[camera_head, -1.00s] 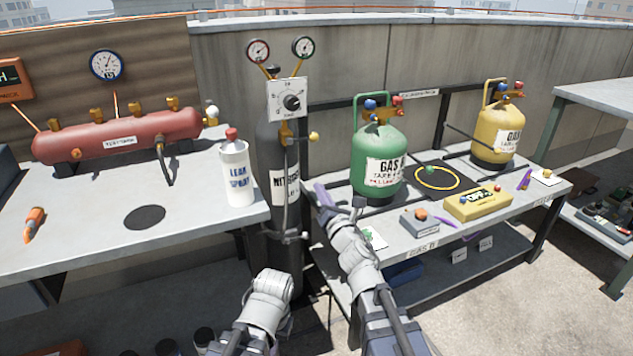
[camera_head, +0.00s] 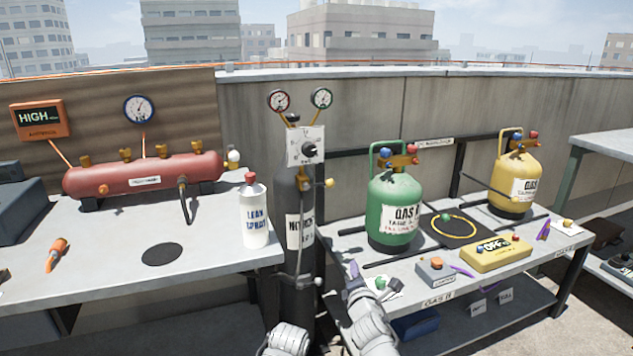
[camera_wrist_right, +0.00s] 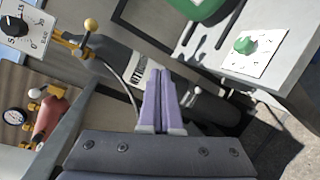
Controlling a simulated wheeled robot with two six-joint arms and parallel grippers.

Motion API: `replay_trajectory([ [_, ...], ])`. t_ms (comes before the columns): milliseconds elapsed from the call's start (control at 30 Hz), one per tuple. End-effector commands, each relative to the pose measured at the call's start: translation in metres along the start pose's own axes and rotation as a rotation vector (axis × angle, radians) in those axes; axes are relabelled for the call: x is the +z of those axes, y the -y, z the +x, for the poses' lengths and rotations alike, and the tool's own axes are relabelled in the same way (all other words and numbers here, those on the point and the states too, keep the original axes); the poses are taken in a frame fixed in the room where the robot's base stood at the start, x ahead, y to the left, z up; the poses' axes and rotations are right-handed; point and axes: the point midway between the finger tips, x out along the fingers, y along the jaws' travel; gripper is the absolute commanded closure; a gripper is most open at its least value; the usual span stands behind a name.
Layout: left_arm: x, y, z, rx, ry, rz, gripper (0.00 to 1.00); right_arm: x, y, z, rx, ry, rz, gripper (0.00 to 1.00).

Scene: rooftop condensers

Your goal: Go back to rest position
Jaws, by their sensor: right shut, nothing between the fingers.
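My right gripper (camera_head: 354,272) is in front of the right table's near left corner, low in the head view. In the right wrist view its two purple fingers (camera_wrist_right: 163,100) are together with nothing between them. Behind them lies the dark nitrogen cylinder (camera_wrist_right: 150,75), which stands upright between the two tables in the head view (camera_head: 296,215). My left arm shows only as a grey link at the bottom edge; its gripper is out of view.
A leak spray bottle (camera_head: 255,215) stands at the left table's right edge. A green gas cylinder (camera_head: 395,205), a yellow gas cylinder (camera_head: 515,180) and a yellow scale box (camera_head: 492,257) stand on the right table. A red tank (camera_head: 140,175) is at the left.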

Motion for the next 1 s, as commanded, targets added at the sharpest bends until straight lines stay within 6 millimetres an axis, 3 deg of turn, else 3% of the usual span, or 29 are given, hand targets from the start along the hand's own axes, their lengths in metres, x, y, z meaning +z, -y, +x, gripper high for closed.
replay_trajectory([
  [167, 0.000, 0.000, 0.000, 0.000, 0.000, 0.000, 1.00, -0.030, 0.071, -0.021, -0.383, 0.065, 0.509, 1.00],
  [300, 0.000, 0.000, 0.000, 0.000, 0.000, 0.000, 1.00, -0.067, 0.120, -0.060, -0.701, 0.172, 0.848, 1.00],
  [500, 0.000, 0.000, 0.000, 0.000, 0.000, 0.000, 1.00, -0.114, 0.157, -0.129, -1.078, 0.374, 1.141, 1.00],
  [700, 0.000, 0.000, 0.000, 0.000, 0.000, 0.000, 1.00, -0.144, 0.168, -0.192, -1.357, 0.584, 1.263, 1.00],
  [767, 0.000, 0.000, 0.000, 0.000, 0.000, 0.000, 1.00, -0.151, 0.169, -0.210, -1.431, 0.650, 1.280, 1.00],
  [800, 0.001, 0.001, -0.009, 0.000, 0.000, 0.000, 1.00, -0.148, 0.160, -0.218, -1.456, 0.677, 1.285, 1.00],
  [1000, 0.003, 0.005, -0.054, 0.001, 0.000, -0.001, 1.00, -0.126, 0.121, -0.222, -1.445, 0.670, 1.287, 1.00],
])
